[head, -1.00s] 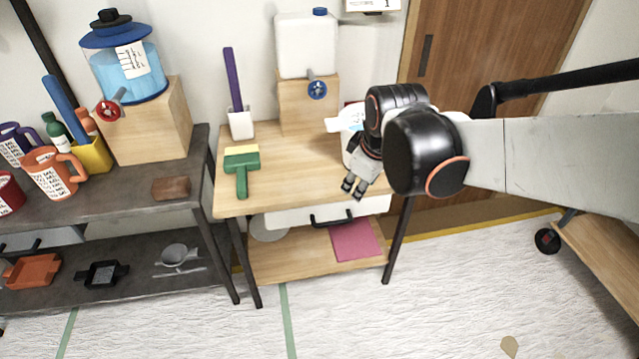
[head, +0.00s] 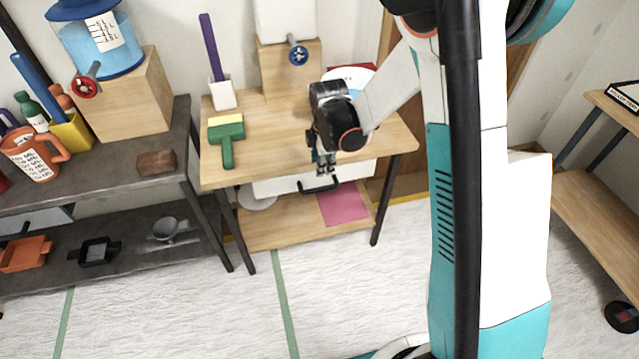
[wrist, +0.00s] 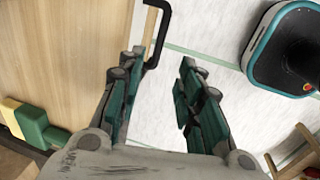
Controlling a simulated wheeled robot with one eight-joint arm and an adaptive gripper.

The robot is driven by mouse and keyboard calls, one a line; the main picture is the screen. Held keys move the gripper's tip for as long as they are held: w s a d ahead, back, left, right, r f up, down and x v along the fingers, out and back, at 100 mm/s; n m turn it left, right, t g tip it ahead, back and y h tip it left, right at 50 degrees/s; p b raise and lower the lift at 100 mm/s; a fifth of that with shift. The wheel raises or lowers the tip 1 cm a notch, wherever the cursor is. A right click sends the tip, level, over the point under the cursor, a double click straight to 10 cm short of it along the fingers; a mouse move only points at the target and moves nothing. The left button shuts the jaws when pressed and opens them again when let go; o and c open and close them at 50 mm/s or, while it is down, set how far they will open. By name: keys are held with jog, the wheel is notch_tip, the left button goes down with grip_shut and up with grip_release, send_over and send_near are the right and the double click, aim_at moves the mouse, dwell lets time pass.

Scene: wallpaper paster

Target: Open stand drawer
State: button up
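The wooden stand (head: 275,150) has a white drawer (head: 275,187) under its top, with a black bar handle (head: 320,186) on the front. My gripper (head: 325,170) points down at the stand's front edge, just above the handle. In the wrist view my gripper (wrist: 162,66) is open, its two teal-padded fingers apart with nothing between them. The handle (wrist: 156,35) shows there ahead of the fingertips, closer to the left finger. The drawer looks shut, though my wrist and gripper hide part of its front. I cannot tell whether a finger touches the handle.
On the stand are a green brush (head: 226,140), a white holder (head: 222,93) with a purple stick, and a wooden block (head: 290,70) bearing a white container. A pink sheet (head: 343,204) lies on its lower shelf. A dark table (head: 105,175) stands left. Floor in front is clear.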

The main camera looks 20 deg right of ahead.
aim_at(320, 188)
jog(key=f+b, duration=0.1)
jog(key=f, duration=0.3)
jog(key=w+f+b, duration=0.1)
jog(key=f+b, duration=0.1)
jog(key=f, duration=0.2)
jog(key=w+f+b, duration=0.1)
jog(key=f+b, duration=0.1)
jog(key=f, duration=0.3)
jog(key=shift+w, duration=0.2)
grip_shut()
